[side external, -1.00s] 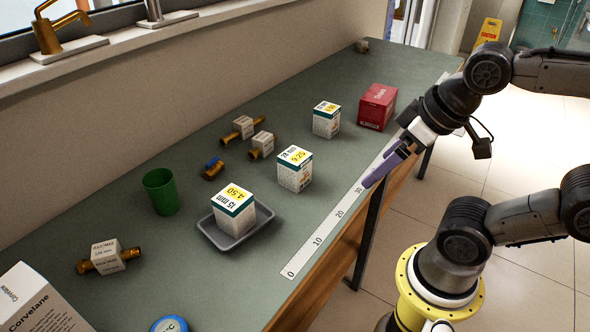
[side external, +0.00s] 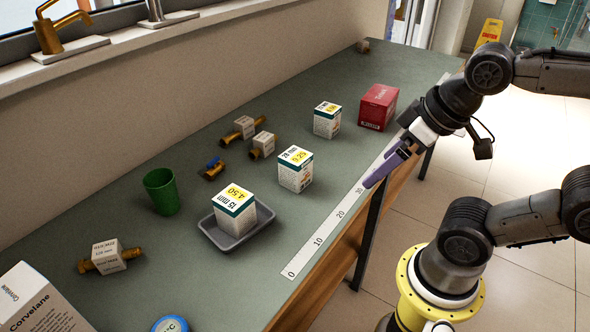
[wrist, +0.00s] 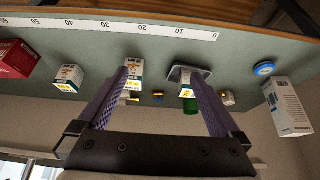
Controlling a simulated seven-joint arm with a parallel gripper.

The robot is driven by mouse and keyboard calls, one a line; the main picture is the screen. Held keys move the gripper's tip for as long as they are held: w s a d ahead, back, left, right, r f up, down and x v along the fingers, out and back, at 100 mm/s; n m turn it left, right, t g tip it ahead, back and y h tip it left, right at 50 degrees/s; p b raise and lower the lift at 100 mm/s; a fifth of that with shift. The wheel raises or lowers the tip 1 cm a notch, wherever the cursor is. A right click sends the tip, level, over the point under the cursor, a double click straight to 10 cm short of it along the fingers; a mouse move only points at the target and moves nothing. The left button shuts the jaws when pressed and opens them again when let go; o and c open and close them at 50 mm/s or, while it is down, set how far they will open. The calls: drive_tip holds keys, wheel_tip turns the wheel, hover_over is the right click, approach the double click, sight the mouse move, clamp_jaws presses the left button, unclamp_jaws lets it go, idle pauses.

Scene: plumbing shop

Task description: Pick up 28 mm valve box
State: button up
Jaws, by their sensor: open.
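The 28 mm valve box (side external: 295,172) is a white and teal carton with a yellow 9.25 price label. It stands upright mid-bench, beyond the grey tray; the wrist view shows it (wrist: 134,69) partly behind the left finger. My gripper (side external: 377,175) is open and empty, above the bench's front edge, to the right of the box and apart from it. In the wrist view my gripper (wrist: 160,74) shows its two purple fingers spread wide. A similar 15 mm box (side external: 233,212) stands in the grey tray (side external: 240,241). A third similar box (side external: 327,124) stands farther back, its size label unclear.
A red box (side external: 378,107) stands at the far right of the bench. Brass fittings with paper tags (side external: 262,146) and a blue-handled valve (side external: 213,168) lie behind the boxes. A green cup (side external: 161,191) stands left. A ruler strip (side external: 325,232) runs along the front edge.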

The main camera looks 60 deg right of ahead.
drive_tip(key=w+r+m, duration=0.5)
drive_tip(key=m, duration=0.3)
drive_tip(key=m+g, duration=0.5)
drive_tip(key=m, duration=0.5)
hover_over(297, 156)
wheel_tip(297, 156, down, 9)
drive_tip(key=shift+g, duration=0.3)
wheel_tip(297, 156, down, 9)
drive_tip(key=shift+d+r, duration=0.1)
drive_tip(key=shift+w+f, duration=0.15)
drive_tip(key=shift+f, duration=1.5)
drive_tip(key=shift+w+f, duration=0.1)
drive_tip(key=shift+f, duration=1.55)
